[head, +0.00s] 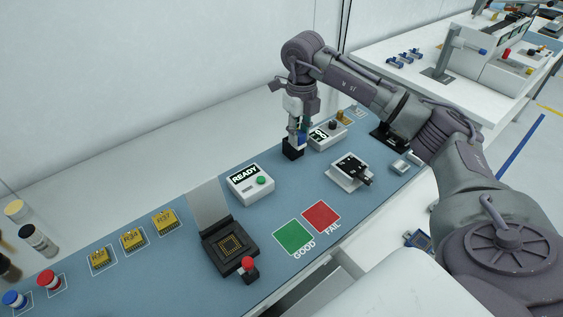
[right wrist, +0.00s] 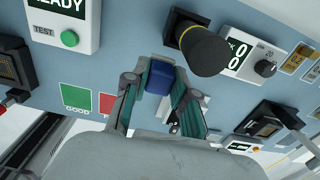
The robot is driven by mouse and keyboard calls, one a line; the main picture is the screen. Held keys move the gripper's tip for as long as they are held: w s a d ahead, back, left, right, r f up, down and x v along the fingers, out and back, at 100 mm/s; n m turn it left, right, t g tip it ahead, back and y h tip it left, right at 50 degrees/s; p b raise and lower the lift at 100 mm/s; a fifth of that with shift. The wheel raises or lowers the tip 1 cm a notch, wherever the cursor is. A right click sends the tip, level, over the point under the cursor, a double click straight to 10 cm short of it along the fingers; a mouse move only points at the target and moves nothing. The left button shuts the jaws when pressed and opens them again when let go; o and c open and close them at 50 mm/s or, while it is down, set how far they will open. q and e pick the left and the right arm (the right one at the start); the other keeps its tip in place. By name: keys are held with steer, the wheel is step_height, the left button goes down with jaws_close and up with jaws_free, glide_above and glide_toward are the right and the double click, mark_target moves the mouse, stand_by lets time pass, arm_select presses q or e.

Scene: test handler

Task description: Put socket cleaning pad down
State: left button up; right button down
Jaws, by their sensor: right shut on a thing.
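My right gripper (head: 299,128) hangs down over the far part of the blue bench mat. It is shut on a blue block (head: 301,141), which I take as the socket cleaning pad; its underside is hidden. In the right wrist view the blue block (right wrist: 160,77) sits between the two teal-lined fingers of the right gripper (right wrist: 158,82). A black block-shaped holder (head: 291,151) stands close beside the pad; whether they touch is unclear. In the right wrist view a dark cylinder (right wrist: 205,50) rises by this holder (right wrist: 176,27). My left gripper is not in view.
An open-lidded test socket (head: 230,245) with a red-knobbed lever (head: 248,267) stands near the front. A READY box (head: 250,185), a display box with a knob (head: 327,135) and a black device on a plate (head: 352,172) stand nearby. Green (head: 293,237) and red (head: 321,216) squares are bare.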

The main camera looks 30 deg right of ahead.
steer(key=a+f, duration=0.2)
steer(key=a, duration=0.1)
steer(key=a+f+p, duration=0.1)
steer(key=a, duration=0.1)
steer(key=shift+a, duration=0.1)
steer(key=shift+s+a+f, duration=0.1)
steer(key=shift+f, duration=0.15)
step_height(320, 180, down, 3)
steer(key=shift+f+p, duration=0.1)
steer(key=shift+p, duration=0.35)
steer(key=shift+f, duration=0.3)
steer(key=shift+f, duration=0.1)
steer(key=c, duration=0.9)
jaws_free()
steer(key=shift+c, duration=0.2)
